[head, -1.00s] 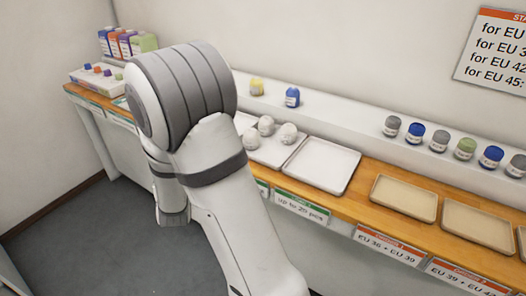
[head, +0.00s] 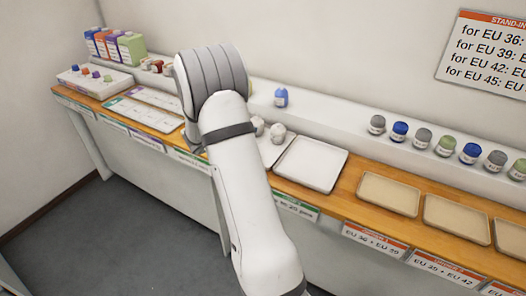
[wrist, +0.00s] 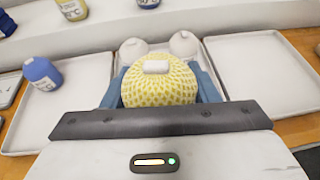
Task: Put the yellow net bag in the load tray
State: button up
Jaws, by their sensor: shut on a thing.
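The yellow net bag (wrist: 158,88) is a round, yellow-and-white patterned bundle with a white tag on top. My gripper (wrist: 160,92) is shut on it, with a blue-grey finger on each side. In the wrist view it appears in front of two white bundles (wrist: 184,43) on a white tray; its height above that tray is unclear. In the head view my arm hides the gripper and the yellow bag. An empty white tray (head: 310,163) lies just right of the white bundles; it also shows in the wrist view (wrist: 262,75). No readable label names the load tray.
A blue jar-like item (wrist: 42,73) stands at the left in the wrist view. Several labelled bundles stand on the back ledge (head: 350,122). Tan trays (head: 388,194) are empty at the right.

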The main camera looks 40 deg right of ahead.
jog(key=s+d+m+g+p, duration=0.1)
jog(key=s+d+m+g, duration=0.3)
jog(key=d, duration=0.4)
jog(key=shift+g+h, duration=0.3)
jog(key=shift+g, duration=0.1)
notch_tip(320, 180, down, 5)
jog(key=shift+d+r+p, duration=0.1)
jog(key=shift+r+p, duration=0.05)
jog(key=shift+p, duration=0.45)
notch_tip(320, 180, down, 5)
jog(key=shift+r+p, duration=0.15)
jog(key=shift+p, duration=0.3)
jog(key=shift+f, duration=0.2)
jog(key=shift+f, duration=0.15)
jog(key=o, duration=1)
